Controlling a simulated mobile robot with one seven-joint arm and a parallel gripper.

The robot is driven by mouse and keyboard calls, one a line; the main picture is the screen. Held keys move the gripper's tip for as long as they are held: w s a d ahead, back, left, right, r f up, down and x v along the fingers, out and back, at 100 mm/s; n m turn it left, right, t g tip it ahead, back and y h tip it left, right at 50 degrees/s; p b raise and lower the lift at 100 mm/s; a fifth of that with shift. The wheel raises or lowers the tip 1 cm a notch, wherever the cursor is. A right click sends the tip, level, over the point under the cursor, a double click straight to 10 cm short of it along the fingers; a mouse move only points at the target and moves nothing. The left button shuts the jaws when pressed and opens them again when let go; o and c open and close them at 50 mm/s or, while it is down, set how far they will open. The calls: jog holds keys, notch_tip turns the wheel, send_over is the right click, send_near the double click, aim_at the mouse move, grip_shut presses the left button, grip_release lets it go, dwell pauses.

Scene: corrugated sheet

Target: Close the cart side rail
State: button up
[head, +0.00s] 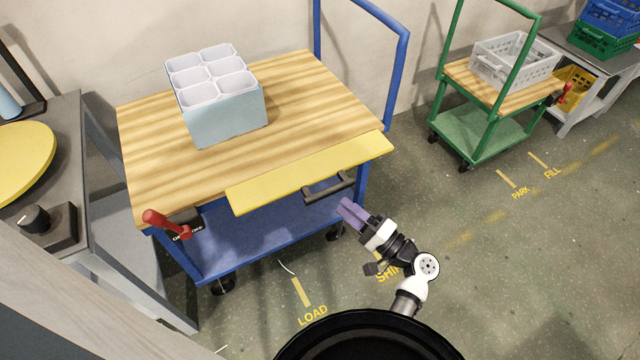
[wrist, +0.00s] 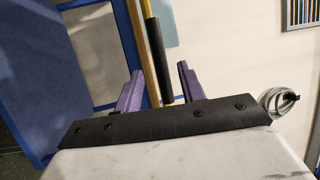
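The cart (head: 150,160) has a wooden top and a blue frame. Its yellow side rail (head: 310,172) runs along the front edge toward the right, with its right end at the cart's right corner. A dark handle (head: 328,187) is fixed to the rail's outer face. My gripper (head: 350,210) is just below and right of the handle, apart from it in the head view. In the wrist view the purple fingers (wrist: 158,72) are spread, with the dark handle (wrist: 160,60) showing in the gap ahead. The gripper is empty; contact with the handle cannot be told.
A red lever (head: 160,224) sits at the cart's front left corner. A light blue box with white compartments (head: 228,118) stands on the top. A grey table (head: 75,150) is close on the left. A green cart (head: 478,135) stands at the right. Floor right of my gripper is clear.

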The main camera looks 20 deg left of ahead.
aim_at(319, 175)
jog(key=p+x, duration=0.2)
jog(key=x, duration=0.6)
jog(key=shift+a, duration=0.3)
jog(key=shift+w, duration=0.1)
jog(key=shift+r, duration=0.1)
grip_shut()
